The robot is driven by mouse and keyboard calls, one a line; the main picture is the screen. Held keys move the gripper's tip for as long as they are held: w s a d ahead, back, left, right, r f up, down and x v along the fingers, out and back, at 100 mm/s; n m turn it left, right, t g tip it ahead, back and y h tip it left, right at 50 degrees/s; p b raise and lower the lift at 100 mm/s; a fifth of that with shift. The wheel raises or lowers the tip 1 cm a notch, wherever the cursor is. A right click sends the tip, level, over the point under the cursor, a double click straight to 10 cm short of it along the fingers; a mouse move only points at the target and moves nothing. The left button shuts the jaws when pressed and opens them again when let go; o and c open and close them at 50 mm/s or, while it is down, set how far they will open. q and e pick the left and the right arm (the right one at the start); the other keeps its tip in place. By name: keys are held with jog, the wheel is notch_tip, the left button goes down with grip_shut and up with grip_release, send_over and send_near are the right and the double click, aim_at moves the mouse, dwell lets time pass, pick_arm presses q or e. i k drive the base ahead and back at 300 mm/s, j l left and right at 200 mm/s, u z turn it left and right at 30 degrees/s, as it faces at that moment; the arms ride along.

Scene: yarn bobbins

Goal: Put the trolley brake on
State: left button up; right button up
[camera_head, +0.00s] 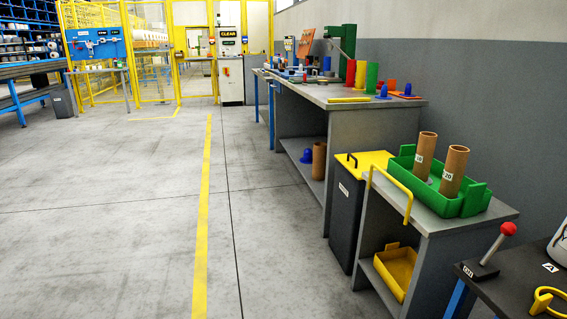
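A grey two-level unit with a yellow rail handle (391,188) stands at the right and looks like the trolley; its wheels and any brake pedal on it cannot be made out. Its lower shelf holds a yellow bin (396,272). A lever with a red ball knob (508,229) stands tilted on a small labelled base (476,269) on the dark table (510,295) at the lower right. I cannot tell whether this lever is the brake. Neither of my grippers is in view.
A green tray (400,172) on the grey unit holds two brown tubes (425,150). A dark bin with a yellow lid (368,162) stands beside it. A long workbench (375,104) runs behind along the wall. The floor (110,220) on the left is clear.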

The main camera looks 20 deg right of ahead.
aim_at(508, 229)
jog(key=i+z, duration=0.15)
jog(key=z, duration=0.3)
jog(key=i+z, duration=0.15)
jog(key=z, duration=0.25)
jog(key=i+z, duration=0.1)
jog(key=z, duration=0.35)
jog(key=i+j+z, duration=0.1)
jog(key=z, duration=0.3)
